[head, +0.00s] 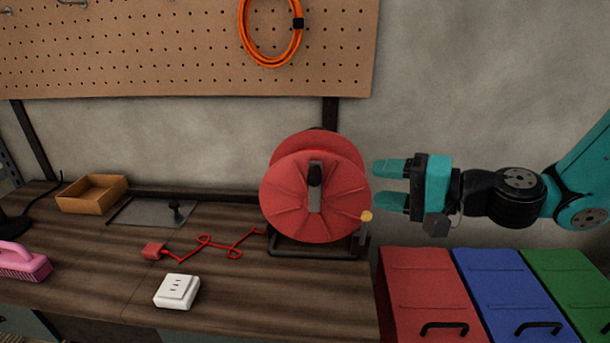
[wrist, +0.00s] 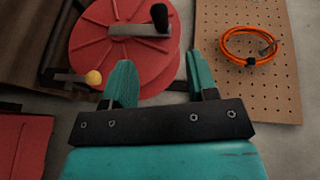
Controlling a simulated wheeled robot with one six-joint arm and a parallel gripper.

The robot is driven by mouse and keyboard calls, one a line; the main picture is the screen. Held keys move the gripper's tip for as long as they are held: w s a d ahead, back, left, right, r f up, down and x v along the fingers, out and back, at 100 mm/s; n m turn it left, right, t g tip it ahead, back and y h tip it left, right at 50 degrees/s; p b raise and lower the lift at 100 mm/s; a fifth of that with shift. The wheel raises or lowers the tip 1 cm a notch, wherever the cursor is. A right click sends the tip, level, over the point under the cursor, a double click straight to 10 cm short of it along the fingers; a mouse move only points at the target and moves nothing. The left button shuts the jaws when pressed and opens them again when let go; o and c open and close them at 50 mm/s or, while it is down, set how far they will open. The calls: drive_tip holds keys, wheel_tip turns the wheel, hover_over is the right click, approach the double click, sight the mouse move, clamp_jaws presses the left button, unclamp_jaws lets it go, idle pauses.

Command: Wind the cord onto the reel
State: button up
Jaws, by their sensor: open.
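The red reel (head: 291,198) stands upright on a dark frame at the right end of the workbench. A crank with a black knob (head: 315,175) is on its face, and a yellow-tipped lever (head: 366,216) is at its lower right. The red cord (head: 218,247) lies loosely looped on the bench left of the reel, ending in a red plug (head: 153,251). My gripper (head: 376,184) is open and empty, just right of the reel in the head view. The wrist view shows the reel (wrist: 100,42) beyond my open fingers (wrist: 160,80), with the knob (wrist: 159,17) near the top.
A white socket block (head: 177,291), a pink brush (head: 22,262), a wooden tray (head: 92,193) and a dark plate with a small knob (head: 150,211) are on the bench. Red, blue and green bins (head: 425,285) stand at the right. An orange coil (head: 270,60) hangs on the pegboard.

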drive_tip(key=p, duration=0.4)
hover_over(315, 195)
drive_tip(key=s+a, duration=0.2)
drive_tip(key=s, duration=0.1)
wheel_tip(315, 195, down, 3)
drive_tip(key=shift+r, duration=0.2)
clamp_jaws()
